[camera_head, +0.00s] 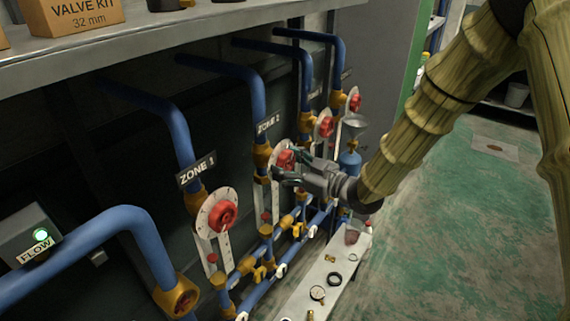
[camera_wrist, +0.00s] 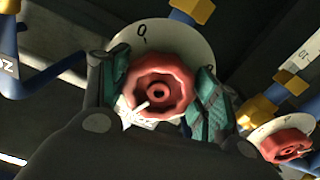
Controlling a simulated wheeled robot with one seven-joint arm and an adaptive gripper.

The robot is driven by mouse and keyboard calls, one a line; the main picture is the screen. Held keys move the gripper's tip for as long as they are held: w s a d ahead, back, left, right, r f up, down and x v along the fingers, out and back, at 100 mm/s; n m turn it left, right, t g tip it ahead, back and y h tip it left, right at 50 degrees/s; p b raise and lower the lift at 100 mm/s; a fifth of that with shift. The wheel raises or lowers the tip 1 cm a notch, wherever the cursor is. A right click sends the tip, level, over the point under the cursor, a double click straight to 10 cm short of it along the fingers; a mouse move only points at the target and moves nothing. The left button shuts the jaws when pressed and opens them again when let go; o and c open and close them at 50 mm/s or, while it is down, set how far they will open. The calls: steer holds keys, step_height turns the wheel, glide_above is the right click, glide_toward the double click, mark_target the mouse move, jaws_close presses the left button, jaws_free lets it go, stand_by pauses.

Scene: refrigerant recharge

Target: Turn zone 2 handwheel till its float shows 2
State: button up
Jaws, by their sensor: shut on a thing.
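The zone 2 handwheel (camera_head: 285,160) is a red knob on a white round dial, on the pipe beside the ZONE 2 label (camera_head: 268,124). My gripper (camera_head: 282,168) is at this handwheel. In the wrist view the red handwheel (camera_wrist: 160,88) sits between the two fingers of my gripper (camera_wrist: 160,95), which are shut on its sides. A white pointer lies at its lower left, and a 0 mark shows at the top of the dial (camera_wrist: 185,38). The zone 2 float tube below is mostly small and partly hidden in the head view, and its reading cannot be made out.
The zone 1 handwheel (camera_head: 223,215) is at the left, and another red handwheel (camera_head: 325,126) is just right of my gripper; it also shows in the wrist view (camera_wrist: 286,146). A low bench (camera_head: 312,276) with small parts stands below. Green floor (camera_head: 450,230) is open at right.

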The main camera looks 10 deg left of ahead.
steer(key=m, duration=0.7)
steer(key=shift+r, duration=0.1)
stand_by(0.5)
steer(key=o, duration=1)
steer(key=shift+o, duration=0.2)
steer(key=v, duration=1.2)
